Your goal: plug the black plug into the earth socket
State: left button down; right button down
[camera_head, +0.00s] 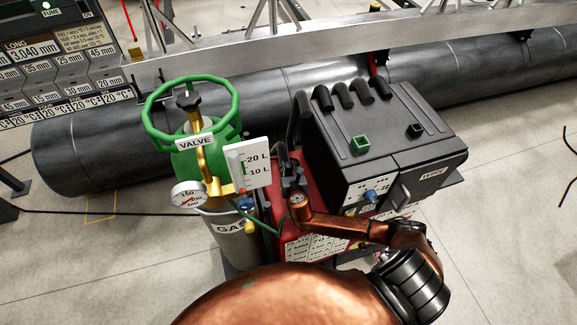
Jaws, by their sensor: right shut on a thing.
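My right gripper (291,172) is small and dark in the head view, at the end of my copper arm, over the red front part of the welding machine (313,190). It is shut on a dark thing (281,151), which seems to be the black plug; its outline blends with the gripper and the dark parts behind. I cannot make out the earth socket; my wrist and forearm cover part of the red front. I cannot tell whether the plug touches a socket. My left gripper is not in view.
A gas cylinder (232,244) with a green valve wheel (232,96), gauge (187,194) and white level card (247,164) stands close left of my gripper. The black wire-feeder box (365,165) rises to its right. A large dark pipe (110,140) lies behind.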

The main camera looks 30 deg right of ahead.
jog(key=shift+f+b, duration=0.4)
jog(key=shift+f, duration=0.55)
jog(key=c, duration=1.5)
grip_release()
jog(key=shift+c, duration=0.2)
jog(key=v, duration=1.2)
jog(key=shift+r, duration=0.1)
